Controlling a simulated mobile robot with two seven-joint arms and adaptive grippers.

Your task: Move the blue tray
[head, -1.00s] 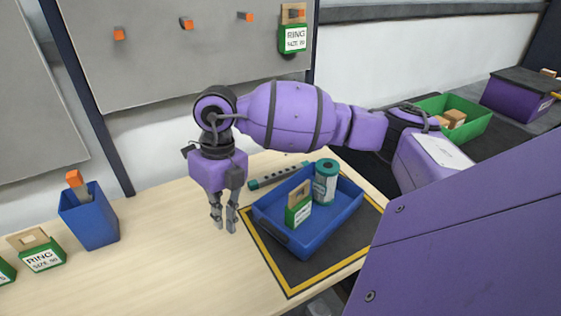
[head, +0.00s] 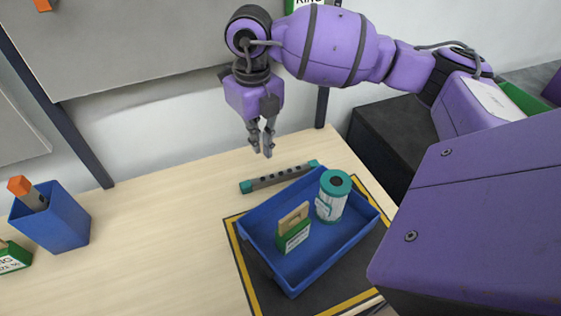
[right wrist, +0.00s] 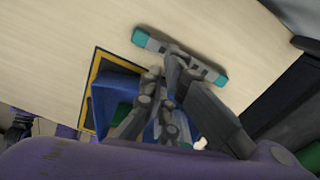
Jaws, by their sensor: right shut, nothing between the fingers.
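The blue tray (head: 286,277) lies on a dark mat with a yellow border on the table. It holds a green and tan ring package (head: 293,230) and a teal-capped white cylinder (head: 333,196), both upright. My right gripper (head: 266,154) points down in the air beyond the tray's back edge, apart from it, shut and empty. In the right wrist view the gripper (right wrist: 172,75) covers part of the tray (right wrist: 103,104). My left gripper is not in view.
A grey bar with teal ends (head: 279,177) lies just behind the tray. A blue bin (head: 52,222) with an orange-topped tool stands at left. The table between bin and mat is clear. A dark box (head: 383,147) stands at the back right.

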